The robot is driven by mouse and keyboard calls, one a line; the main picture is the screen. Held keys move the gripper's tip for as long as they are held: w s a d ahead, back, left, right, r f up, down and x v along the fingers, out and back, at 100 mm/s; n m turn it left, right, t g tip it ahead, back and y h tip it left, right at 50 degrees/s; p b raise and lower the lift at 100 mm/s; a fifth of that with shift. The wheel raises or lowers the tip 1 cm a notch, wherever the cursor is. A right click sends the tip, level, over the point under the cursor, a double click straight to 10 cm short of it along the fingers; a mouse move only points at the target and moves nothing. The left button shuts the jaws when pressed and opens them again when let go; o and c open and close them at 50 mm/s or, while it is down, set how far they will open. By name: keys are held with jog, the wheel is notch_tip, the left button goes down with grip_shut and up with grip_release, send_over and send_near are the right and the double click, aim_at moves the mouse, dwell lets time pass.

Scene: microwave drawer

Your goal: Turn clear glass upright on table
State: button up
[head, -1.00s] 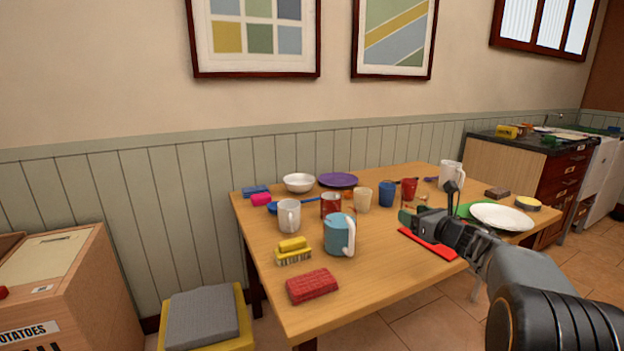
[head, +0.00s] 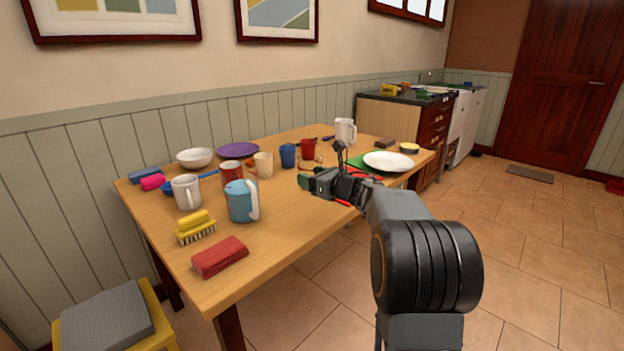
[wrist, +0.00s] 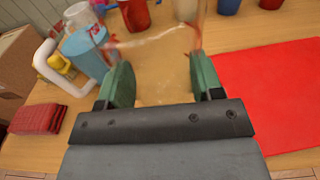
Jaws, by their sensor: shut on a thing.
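My gripper (wrist: 160,78) shows in the wrist view with its two green fingers apart, shut on the clear glass (wrist: 152,52) between them. The glass is see-through, and its curved rim shows faintly ahead of the fingers. In the head view my gripper (head: 309,181) is over the right part of the wooden table (head: 278,222). The glass is hard to make out there, so I cannot tell its exact tilt or whether it touches the table.
Several cups, including a blue cup (head: 288,155), stand behind. A white plate (head: 389,162) lies to the right. The table's front middle is clear.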

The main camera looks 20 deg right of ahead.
jog(key=shift+f+b, duration=3.45)
jog(key=shift+b, duration=0.45)
jog(key=o, duration=1)
jog(key=shift+s, duration=0.1)
